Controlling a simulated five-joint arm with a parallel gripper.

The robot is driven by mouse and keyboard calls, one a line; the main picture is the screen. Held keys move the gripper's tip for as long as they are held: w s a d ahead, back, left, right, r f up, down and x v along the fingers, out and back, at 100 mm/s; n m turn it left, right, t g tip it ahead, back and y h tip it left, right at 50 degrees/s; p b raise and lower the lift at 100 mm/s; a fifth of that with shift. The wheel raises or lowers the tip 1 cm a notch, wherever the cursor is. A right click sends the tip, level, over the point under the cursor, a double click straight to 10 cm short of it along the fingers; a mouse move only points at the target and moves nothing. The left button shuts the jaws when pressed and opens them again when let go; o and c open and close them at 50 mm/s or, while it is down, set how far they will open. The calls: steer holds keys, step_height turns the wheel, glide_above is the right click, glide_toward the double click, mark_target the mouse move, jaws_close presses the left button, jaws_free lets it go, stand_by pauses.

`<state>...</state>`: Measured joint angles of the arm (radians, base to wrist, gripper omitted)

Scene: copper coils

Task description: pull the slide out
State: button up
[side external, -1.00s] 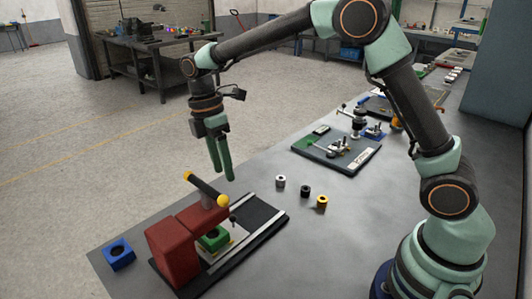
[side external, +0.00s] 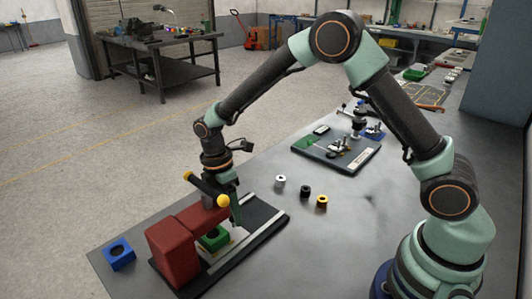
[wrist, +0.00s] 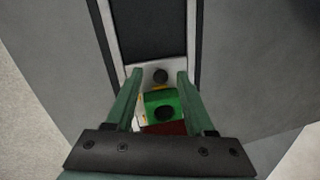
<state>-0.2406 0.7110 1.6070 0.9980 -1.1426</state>
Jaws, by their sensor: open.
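The slide (wrist: 149,69) is a light plate between two pale rails, carrying a green block (side external: 214,238) with a round dark hole; the block also shows in the wrist view (wrist: 160,104). In the side view my gripper (side external: 233,208) is low behind the press's black handle bar; one finger shows and the other is hidden. The knob is hard to make out there.
A red press (side external: 173,252) with a black bar and yellow ball ends (side external: 223,201) stands close to my gripper. A blue block (side external: 119,254) lies left. Three small cylinders (side external: 305,191) stand right of the rails. The dark track (wrist: 150,28) ahead of the slide is clear.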

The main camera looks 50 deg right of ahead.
jaws_close()
steer(key=shift+w, duration=0.15)
stand_by(1.3)
